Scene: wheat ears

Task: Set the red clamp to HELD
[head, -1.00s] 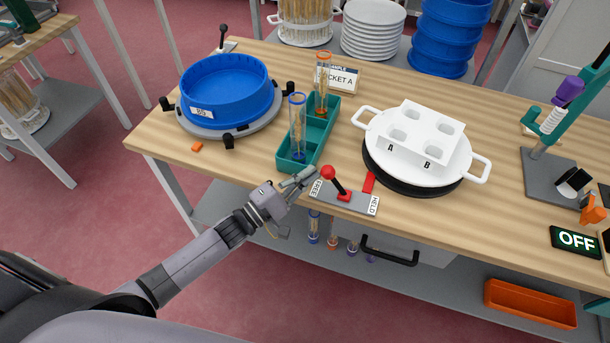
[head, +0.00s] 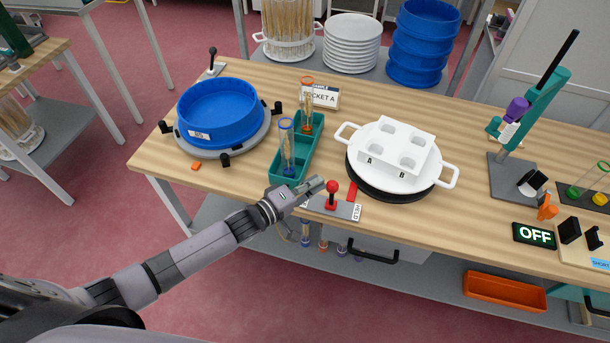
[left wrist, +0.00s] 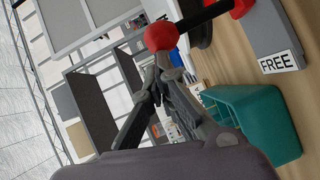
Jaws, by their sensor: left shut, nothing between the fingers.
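The red clamp has a red ball knob (head: 332,186) on a short black lever over a grey plate (head: 345,211). The lever stands about upright. The HELD label is at the plate's right end; my left gripper covers the FREE end in the head view. In the left wrist view the knob (left wrist: 161,36) is just beyond the fingertips and the FREE label (left wrist: 277,62) shows at right. My left gripper (head: 318,184) is shut and empty, its tips against or very close to the knob's left side. My right gripper is out of view.
A teal rack (head: 273,178) with two tubes stands just behind my left gripper. A blue sieve (head: 217,112) stands at the left. The dish carries a white block (head: 397,147). An OFF display (head: 534,235) is at the right. Bare wood lies between the dish and the display.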

